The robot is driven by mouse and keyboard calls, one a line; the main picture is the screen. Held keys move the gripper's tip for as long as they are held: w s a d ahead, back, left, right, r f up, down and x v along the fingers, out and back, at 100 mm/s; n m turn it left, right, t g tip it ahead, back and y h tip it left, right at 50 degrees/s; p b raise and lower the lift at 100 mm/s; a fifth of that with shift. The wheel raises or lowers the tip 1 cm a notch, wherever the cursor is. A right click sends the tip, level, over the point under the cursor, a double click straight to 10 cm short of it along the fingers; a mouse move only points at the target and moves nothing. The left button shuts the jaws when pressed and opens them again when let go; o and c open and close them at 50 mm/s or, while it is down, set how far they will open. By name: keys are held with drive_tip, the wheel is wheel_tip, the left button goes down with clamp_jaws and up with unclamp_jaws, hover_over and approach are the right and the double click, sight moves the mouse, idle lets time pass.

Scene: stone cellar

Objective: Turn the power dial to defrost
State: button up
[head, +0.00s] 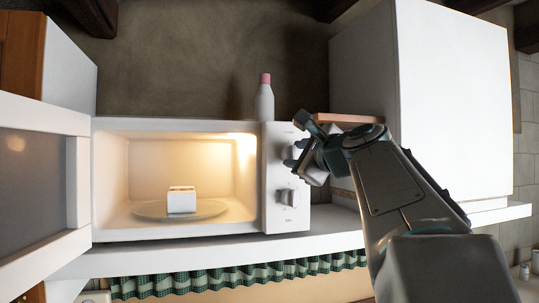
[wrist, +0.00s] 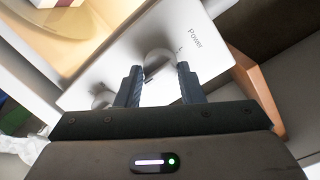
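The white microwave (head: 180,236) stands on a shelf with its door open to the left. Its control panel (head: 272,170) carries two dials. The power dial (wrist: 157,58), beside the printed word "Power", lies between my fingertips in the wrist view. In the head view my gripper (head: 296,156) largely hides it. My gripper (wrist: 160,72) is open, with one finger on each side of the dial and visible gaps. Contact cannot be told. The lower dial (head: 290,198) is below my gripper. The power dial's exact setting is not readable.
A white box (head: 181,200) sits on the glass plate (head: 150,210) inside the lit microwave. A white bottle with a pink cap (head: 265,100) stands behind the panel. A wooden object (head: 350,118) and a large white cabinet (head: 455,100) are close on the right.

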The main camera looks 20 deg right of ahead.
drive_tip(key=shift+n, duration=0.3)
drive_tip(key=n+b, duration=0.1)
drive_tip(key=n, duration=0.4)
drive_tip(key=shift+a+r, duration=0.1)
drive_tip(key=n+g+h+b, duration=0.1)
drive_tip(key=n, duration=0.4)
drive_tip(key=n+h+b, duration=0.1)
drive_tip(key=n, duration=0.5)
drive_tip(key=shift+a+b, duration=0.15)
drive_tip(key=shift+b, duration=0.25)
drive_tip(key=n+h+b, duration=0.1)
drive_tip(key=n, duration=0.4)
idle(0.4)
drive_tip(key=o, duration=1)
drive_tip(key=shift+r, duration=0.1)
